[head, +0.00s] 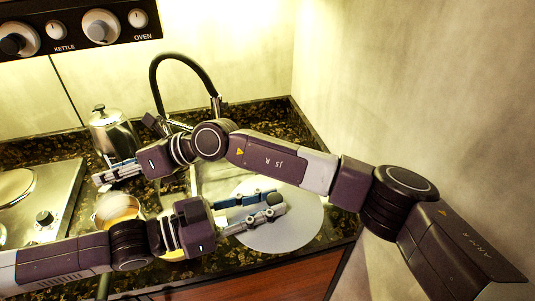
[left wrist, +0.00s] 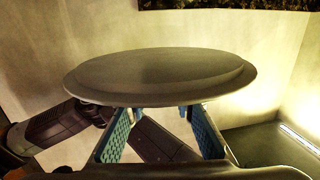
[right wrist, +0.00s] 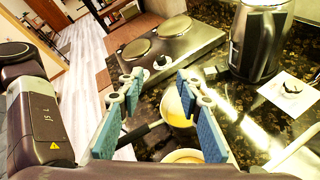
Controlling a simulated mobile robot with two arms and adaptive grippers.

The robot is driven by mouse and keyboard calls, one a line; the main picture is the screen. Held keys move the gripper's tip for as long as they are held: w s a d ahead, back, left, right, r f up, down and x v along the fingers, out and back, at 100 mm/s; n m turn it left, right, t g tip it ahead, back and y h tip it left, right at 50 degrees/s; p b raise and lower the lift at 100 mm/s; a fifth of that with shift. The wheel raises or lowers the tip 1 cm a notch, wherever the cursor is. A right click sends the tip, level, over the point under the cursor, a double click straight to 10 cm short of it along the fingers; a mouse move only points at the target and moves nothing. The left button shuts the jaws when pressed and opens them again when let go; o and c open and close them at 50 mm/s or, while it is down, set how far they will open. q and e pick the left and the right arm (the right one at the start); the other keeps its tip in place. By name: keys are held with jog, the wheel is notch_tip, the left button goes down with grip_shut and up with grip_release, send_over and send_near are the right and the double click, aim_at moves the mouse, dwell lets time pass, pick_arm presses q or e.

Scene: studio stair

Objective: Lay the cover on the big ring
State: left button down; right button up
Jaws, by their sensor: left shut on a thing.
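The cover (head: 262,238) is a flat, round grey disc, held over the right part of the counter. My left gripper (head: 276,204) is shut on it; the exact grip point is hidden. In the left wrist view the cover (left wrist: 160,75) spans the picture in front of the fingertips. Two round rings sit on the steel hob; the right wrist view shows a farther ring (right wrist: 174,29) and a nearer ring (right wrist: 136,48). Which is bigger is unclear. One ring (head: 14,186) shows partly at the head view's left edge. My right gripper (head: 106,171) is open and empty near the kettle.
A steel kettle (head: 112,135) stands behind my right gripper. A pan (head: 105,209) with yellowish contents stands beside the hob. A yellow dish (head: 172,254) is partly hidden by my left arm. A black tap (head: 185,58) rises at the back. My arms overlap closely mid-view.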

pick_arm(q)
jog(key=shift+r, duration=0.1)
pick_arm(e)
jog(key=w+d+f+m+g+h, duration=0.1)
jog(key=w+d+f+h, duration=0.1)
jog(key=d+f+h, duration=0.15)
pick_arm(q)
jog(key=shift+s, duration=0.1)
pick_arm(e)
jog(key=m+g+h, duration=0.3)
jog(key=m+h, duration=0.4)
jog(key=h, duration=0.5)
send_near(275, 197)
jog(key=f, duration=0.1)
jog(key=shift+x, duration=3.85)
jog(key=shift+s, duration=0.1)
jog(key=shift+c, duration=0.3)
